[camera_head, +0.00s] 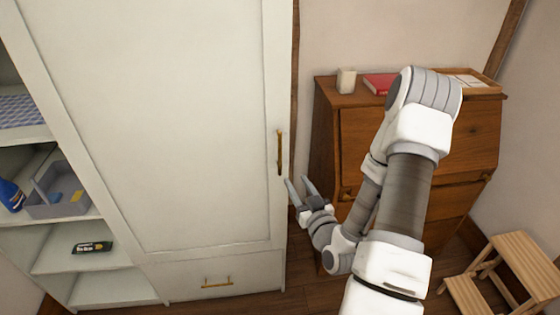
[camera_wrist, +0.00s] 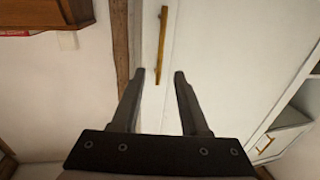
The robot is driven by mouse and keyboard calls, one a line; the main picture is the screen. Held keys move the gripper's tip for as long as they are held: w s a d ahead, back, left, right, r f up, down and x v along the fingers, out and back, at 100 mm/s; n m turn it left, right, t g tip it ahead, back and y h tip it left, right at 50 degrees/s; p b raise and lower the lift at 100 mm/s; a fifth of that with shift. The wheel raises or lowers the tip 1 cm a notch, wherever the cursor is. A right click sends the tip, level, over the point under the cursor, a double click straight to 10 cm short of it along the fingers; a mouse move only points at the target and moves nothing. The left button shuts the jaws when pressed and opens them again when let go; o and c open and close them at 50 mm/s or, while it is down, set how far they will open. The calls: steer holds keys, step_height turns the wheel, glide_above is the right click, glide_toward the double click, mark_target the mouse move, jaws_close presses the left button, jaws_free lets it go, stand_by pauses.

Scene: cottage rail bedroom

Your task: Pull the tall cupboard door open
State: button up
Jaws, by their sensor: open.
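The tall cupboard door (camera_head: 170,120) is a large pale panel in the head view and looks shut. Its upright brass handle (camera_head: 280,152) is near the door's right edge. My gripper (camera_head: 296,182) is open and empty, just below and right of the handle in the head view. In the wrist view the handle (camera_wrist: 162,45) stands beyond the fingertips of my gripper (camera_wrist: 159,75), between their lines and apart from them. The door (camera_wrist: 215,50) also shows there. Nothing is between the fingers.
Open shelves (camera_head: 95,258) at left hold a grey caddy (camera_head: 60,195). A drawer with a brass pull (camera_head: 217,283) is below the door. A wooden bureau (camera_head: 415,140) stands at right behind my arm. A wooden step stool (camera_head: 505,275) is at lower right.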

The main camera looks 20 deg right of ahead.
mark_target(280, 156)
steer(key=w+b, duration=0.2)
steer(key=w, duration=0.2)
steer(key=w+b, duration=0.1)
steer(key=w, duration=0.4)
steer(key=w+d+b, duration=0.1)
steer(key=w+b, duration=0.1)
steer(key=w, duration=0.2)
steer(key=shift+w+b, duration=0.25)
steer(key=shift+b, duration=0.05)
jaws_close()
stand_by(1.2)
